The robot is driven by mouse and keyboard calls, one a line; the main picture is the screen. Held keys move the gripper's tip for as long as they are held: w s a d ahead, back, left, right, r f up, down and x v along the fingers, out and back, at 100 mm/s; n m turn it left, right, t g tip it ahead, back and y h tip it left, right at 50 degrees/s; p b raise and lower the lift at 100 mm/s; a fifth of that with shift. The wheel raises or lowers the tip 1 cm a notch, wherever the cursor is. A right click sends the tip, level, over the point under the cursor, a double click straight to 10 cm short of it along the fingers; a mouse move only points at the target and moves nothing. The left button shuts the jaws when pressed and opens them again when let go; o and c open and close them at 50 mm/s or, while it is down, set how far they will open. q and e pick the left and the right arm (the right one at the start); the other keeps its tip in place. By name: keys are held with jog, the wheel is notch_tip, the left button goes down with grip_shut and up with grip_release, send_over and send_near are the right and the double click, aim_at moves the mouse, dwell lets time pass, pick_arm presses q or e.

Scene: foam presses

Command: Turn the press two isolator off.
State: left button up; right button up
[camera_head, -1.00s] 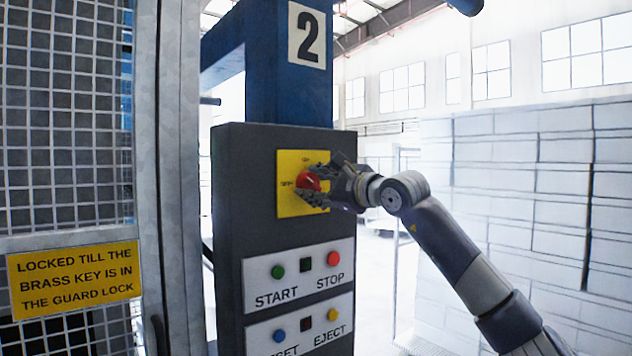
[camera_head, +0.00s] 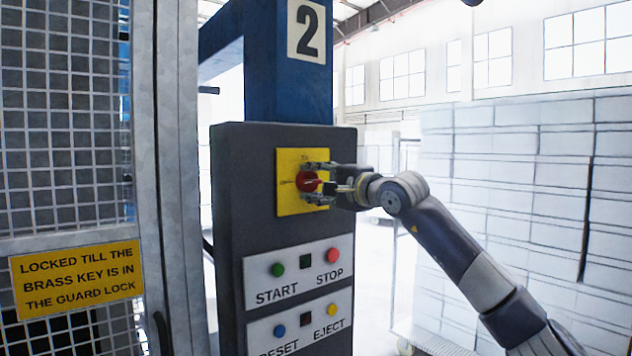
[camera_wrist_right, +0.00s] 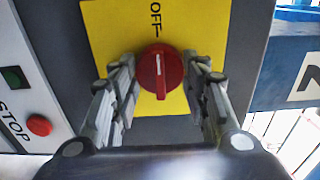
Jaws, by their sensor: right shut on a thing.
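The press two isolator is a red rotary knob (camera_head: 306,181) on a yellow plate (camera_head: 289,205), on the front of a dark grey panel. In the right wrist view the red knob (camera_wrist_right: 160,70) bears a white line that lies in line with the OFF mark (camera_wrist_right: 156,18). My right gripper (camera_head: 320,182) reaches in from the right, one finger above the knob and one below. In the right wrist view its fingers (camera_wrist_right: 160,85) stand on both sides of the knob, shut on it. The exact contact points are hard to see. My left gripper is not in view.
Below the isolator are START (camera_head: 277,270) and STOP (camera_head: 332,256) buttons, then RESET (camera_head: 279,331) and EJECT (camera_head: 331,310) buttons. A mesh guard (camera_head: 60,130) with a yellow lock sign (camera_head: 76,278) stands at left. A blue column marked 2 (camera_head: 306,32) rises behind the panel.

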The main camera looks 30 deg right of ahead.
jog(key=shift+f, duration=0.1)
dwell(0.3)
jog(key=o, duration=1.1)
jog(key=shift+s+d, duration=0.2)
jog(key=shift+s, duration=2.85)
jog(key=shift+s+d, duration=0.2)
jog(key=shift+s, duration=2.8)
